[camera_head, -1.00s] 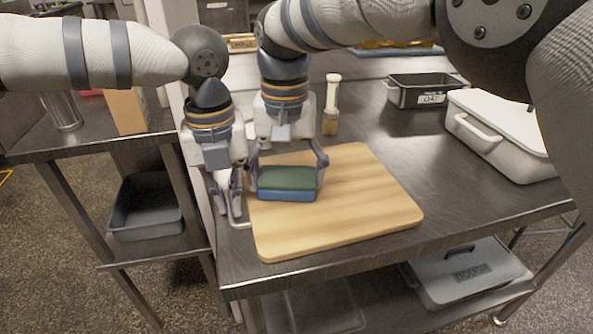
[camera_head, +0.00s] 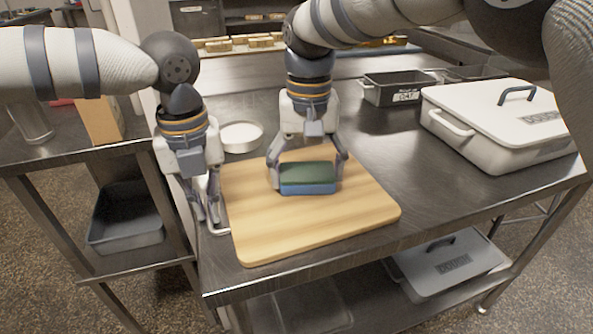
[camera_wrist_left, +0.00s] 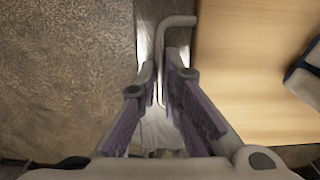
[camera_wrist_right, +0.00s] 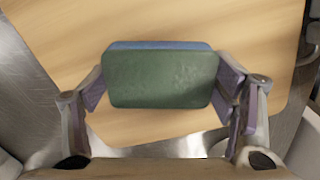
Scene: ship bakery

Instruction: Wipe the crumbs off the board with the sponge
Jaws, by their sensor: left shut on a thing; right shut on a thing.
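The wooden board (camera_head: 320,220) lies on the steel table. No crumbs can be made out on it in these views. The sponge (camera_head: 308,178), green on top and blue below, is on the board toward its back. My right gripper (camera_head: 307,180) is shut on the sponge, one finger at each end. In the right wrist view the sponge (camera_wrist_right: 160,80) sits between the fingers. My left gripper (camera_head: 207,212) is beside the board's left edge, shut on a grey metal handle (camera_wrist_left: 163,60) at that edge. The sponge's underside is hidden.
A round white dish (camera_head: 241,137) stands behind the board. A large white lidded box (camera_head: 500,130) and a dark labelled bin (camera_head: 392,90) stand at the right and back. The table (camera_head: 365,150) is clear between board and white box.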

